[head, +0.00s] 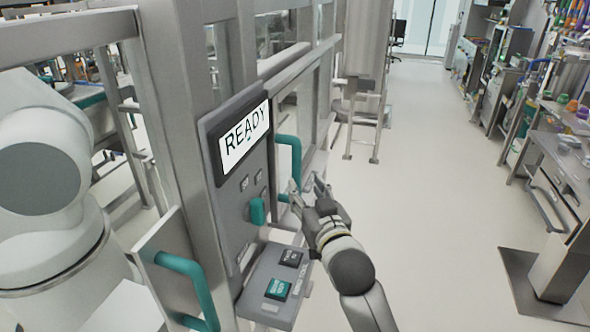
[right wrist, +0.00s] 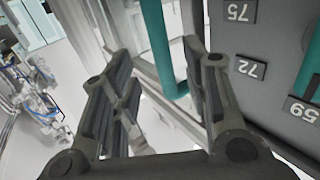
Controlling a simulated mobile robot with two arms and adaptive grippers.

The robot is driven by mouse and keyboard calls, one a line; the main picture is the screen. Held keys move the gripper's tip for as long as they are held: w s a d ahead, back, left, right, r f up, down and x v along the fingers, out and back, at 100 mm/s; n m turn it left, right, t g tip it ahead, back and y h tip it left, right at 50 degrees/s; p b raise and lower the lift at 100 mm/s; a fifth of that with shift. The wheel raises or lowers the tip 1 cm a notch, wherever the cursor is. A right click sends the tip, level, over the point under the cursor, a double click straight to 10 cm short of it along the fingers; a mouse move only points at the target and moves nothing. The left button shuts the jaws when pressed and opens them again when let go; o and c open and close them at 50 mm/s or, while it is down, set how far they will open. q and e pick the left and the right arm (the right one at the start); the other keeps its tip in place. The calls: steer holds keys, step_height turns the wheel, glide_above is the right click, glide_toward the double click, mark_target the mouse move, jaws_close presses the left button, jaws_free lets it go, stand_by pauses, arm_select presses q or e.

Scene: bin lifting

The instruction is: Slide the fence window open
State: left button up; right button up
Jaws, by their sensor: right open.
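The fence window (head: 311,105) is a clear pane in a grey metal frame, just right of the control panel in the head view. A teal bar handle (head: 296,152) stands upright at its near edge. My right gripper (head: 307,185) is open and empty beside the handle's lower part. In the right wrist view, the teal handle (right wrist: 157,42) appears between the two open fingers (right wrist: 160,95); neither finger is seen gripping it. I cannot tell how far the window stands open. My left gripper is not in view.
A grey control panel (head: 228,185) with a READY screen (head: 244,138) stands left of my right gripper. A button box (head: 278,284) juts out below it. Another teal handle (head: 190,280) is at lower left. The floor (head: 430,180) to the right is clear up to the benches.

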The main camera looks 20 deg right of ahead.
mark_target(298, 175)
steer(key=w+p, duration=0.1)
steer(key=w, duration=0.7)
steer(key=shift+p, duration=0.35)
steer(key=shift+c, duration=0.3)
jaws_close()
